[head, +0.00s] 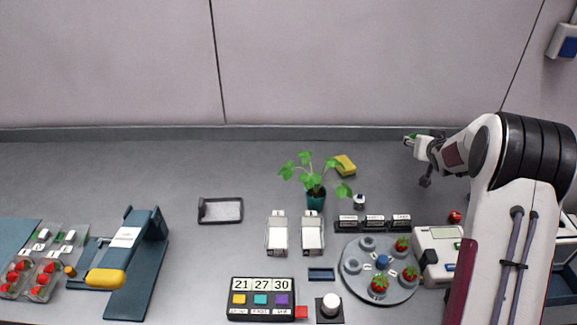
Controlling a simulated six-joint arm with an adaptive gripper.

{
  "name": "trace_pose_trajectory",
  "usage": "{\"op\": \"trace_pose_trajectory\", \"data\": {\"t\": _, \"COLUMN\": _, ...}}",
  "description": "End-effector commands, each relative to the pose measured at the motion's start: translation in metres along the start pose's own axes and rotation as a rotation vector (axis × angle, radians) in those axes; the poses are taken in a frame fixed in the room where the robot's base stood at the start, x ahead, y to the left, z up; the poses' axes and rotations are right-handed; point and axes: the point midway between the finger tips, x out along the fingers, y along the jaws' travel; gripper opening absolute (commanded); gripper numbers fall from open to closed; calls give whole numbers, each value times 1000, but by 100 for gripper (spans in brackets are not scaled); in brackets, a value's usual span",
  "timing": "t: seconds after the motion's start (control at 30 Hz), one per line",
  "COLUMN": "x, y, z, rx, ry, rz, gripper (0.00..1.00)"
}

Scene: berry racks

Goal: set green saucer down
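My gripper (412,141) is at the right, raised in front of the back of the bench, with its tip pointing left. A small green patch (410,136) shows at its fingertips. It is too small to tell whether it is the green saucer or part of the gripper. I cannot make out the fingers' opening. No other green saucer shows clearly, and my arm hides part of the bench at the right.
A potted plant (315,198) and yellow sponge (345,165) stand left of my gripper. Below are a round grey rack (352,288) with strawberries, a white scale (437,240) and black labelled blocks (374,223). The back left bench (110,175) is clear.

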Motion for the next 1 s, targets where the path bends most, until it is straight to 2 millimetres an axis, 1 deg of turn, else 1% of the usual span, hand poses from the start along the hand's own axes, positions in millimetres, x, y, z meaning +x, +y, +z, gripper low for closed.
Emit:
{"op": "trace_pose_trajectory", "data": {"t": 0.17, "x": 6, "y": -26, "z": 5, "rx": -16, "ry": -1, "rz": -29, "gripper": 40}}
{"op": "trace_pose_trajectory", "data": {"t": 0.3, "x": 12, "y": -51, "z": 6, "rx": -37, "ry": 0, "rz": -65, "gripper": 40}}
{"op": "trace_pose_trajectory", "data": {"t": 0.47, "x": 15, "y": -72, "z": 4, "rx": -61, "ry": 1, "rz": -105, "gripper": 40}}
{"op": "trace_pose_trajectory", "data": {"t": 1.0, "x": 23, "y": -147, "z": -7, "rx": -146, "ry": 1, "rz": -261, "gripper": 40}}
